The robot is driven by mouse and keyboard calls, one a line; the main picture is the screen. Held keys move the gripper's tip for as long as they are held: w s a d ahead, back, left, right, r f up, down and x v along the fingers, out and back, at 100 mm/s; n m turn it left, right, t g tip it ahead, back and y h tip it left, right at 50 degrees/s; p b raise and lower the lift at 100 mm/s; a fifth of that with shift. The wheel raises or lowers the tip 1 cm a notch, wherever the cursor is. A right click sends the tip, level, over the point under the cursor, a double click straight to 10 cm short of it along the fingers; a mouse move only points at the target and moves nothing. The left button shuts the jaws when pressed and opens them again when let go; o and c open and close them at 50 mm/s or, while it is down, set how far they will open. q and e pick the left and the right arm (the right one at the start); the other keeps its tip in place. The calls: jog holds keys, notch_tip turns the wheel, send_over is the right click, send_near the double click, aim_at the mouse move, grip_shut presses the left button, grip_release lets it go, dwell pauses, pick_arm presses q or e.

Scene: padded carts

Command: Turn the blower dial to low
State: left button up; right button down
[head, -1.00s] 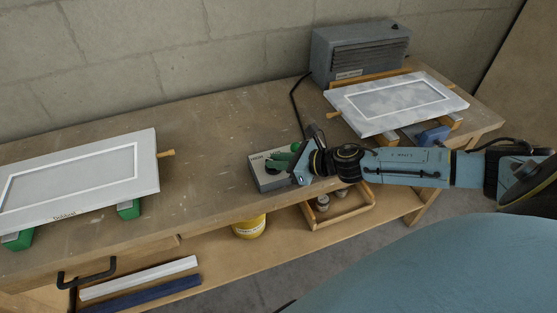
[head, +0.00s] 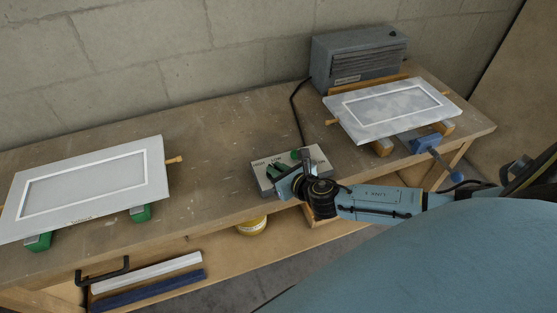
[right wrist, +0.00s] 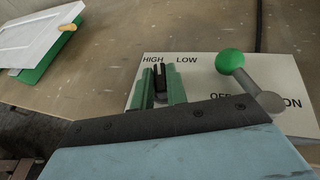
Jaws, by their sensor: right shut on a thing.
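The grey control box (head: 322,161) with a pale top stands near the front edge of the bench. Its top carries the words HIGH, LOW, OFF and ON, and it also shows in the right wrist view (right wrist: 205,68). The dark blower dial (right wrist: 159,72) is below HIGH and LOW, between the green fingers of my right gripper (right wrist: 162,86). In the head view my right gripper (head: 279,169) is down at the box's left part and shut on the dial. The dial's exact setting is hard to tell. My left gripper is out of view.
A lever with a green ball (right wrist: 229,62) stands on the box close to the right of my gripper. The grey blower (head: 358,55) is at the back. White panels rest at left (head: 85,180) and right (head: 390,108). A yellow tin (head: 251,227) is below.

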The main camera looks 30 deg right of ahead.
jog(key=m+h+p, duration=0.2)
jog(key=m+h, duration=0.1)
jog(key=shift+a+r, duration=0.2)
jog(key=shift+a, duration=0.15)
jog(key=m+h+p, duration=0.1)
jog(key=h, duration=0.1)
jog(key=m+g+h+p, duration=0.1)
jog(key=m+h, duration=0.1)
jog(key=shift+w+a+f+m+g, duration=0.1)
jog(key=shift+w+a+m+g, duration=0.05)
jog(key=shift+m+g, duration=0.15)
jog(key=m+g+h, duration=0.1)
jog(key=m+h, duration=0.1)
jog(key=shift+w+a+g+h, duration=0.1)
jog(key=shift+a+g+h, duration=0.05)
jog(key=shift+g+h, duration=0.25)
jog(key=shift+w+m+g+h, duration=0.15)
jog(key=shift+m+g+h, duration=1.2)
jog(key=shift+m, duration=0.45)
jog(key=c, duration=1.4)
grip_release()
jog(key=shift+a, duration=0.1)
